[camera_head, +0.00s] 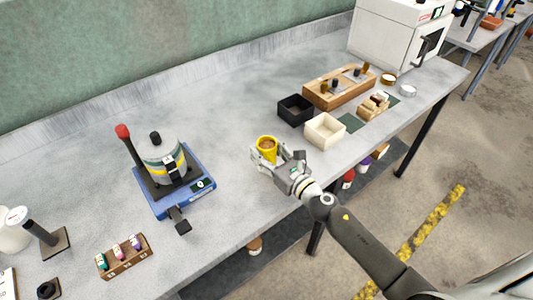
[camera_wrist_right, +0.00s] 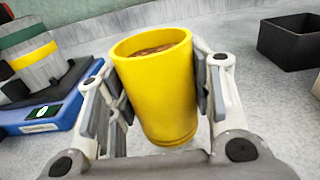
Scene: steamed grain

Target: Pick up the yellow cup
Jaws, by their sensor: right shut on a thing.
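The yellow cup (camera_head: 267,151) is near the front edge of the grey table in the head view, with brown contents inside. My right gripper (camera_head: 266,161) is around it. In the right wrist view the yellow cup (camera_wrist_right: 157,90) stands between the two fingers of my right gripper (camera_wrist_right: 160,95), with their pads against its sides. The cup tilts slightly in that view. I cannot tell whether its base touches the table. My left gripper is not in view.
A blue device with a metal pot (camera_head: 162,158) stands to the left. A black box (camera_head: 295,110), a cream box (camera_head: 324,131) and a wooden stand (camera_head: 338,90) are to the right. A small rack of vials (camera_head: 124,257) is at front left. The table behind the cup is clear.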

